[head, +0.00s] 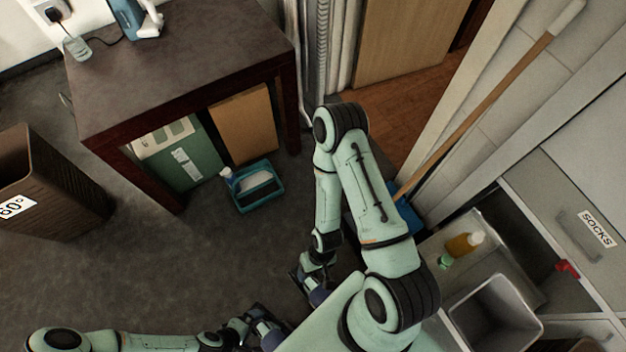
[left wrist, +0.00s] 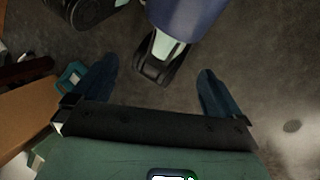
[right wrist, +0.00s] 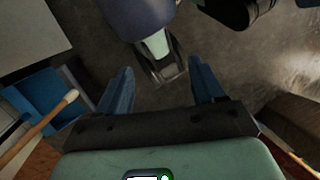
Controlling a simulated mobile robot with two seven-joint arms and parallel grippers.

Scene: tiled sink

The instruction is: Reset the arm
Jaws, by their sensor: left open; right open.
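My left gripper (head: 262,325) is low at the bottom middle of the head view, its arm coming in from the left. In the left wrist view its two dark blue fingers (left wrist: 156,85) are spread wide with nothing between them. My right gripper (head: 303,278) is close by, up and to the right, hanging below its folded arm. In the right wrist view its fingers (right wrist: 162,82) are also apart and empty. Both grippers are over the grey floor. Part of the right gripper is hidden by its own arm links.
A dark table (head: 180,60) stands at upper left, with a teal tray (head: 262,198) on the floor beside it. A brown basket (head: 70,190) is at far left. A wooden-handled broom (head: 480,105), a sink (head: 495,312) and a SOCKS drawer (head: 575,225) are on the right. Floor left of centre is clear.

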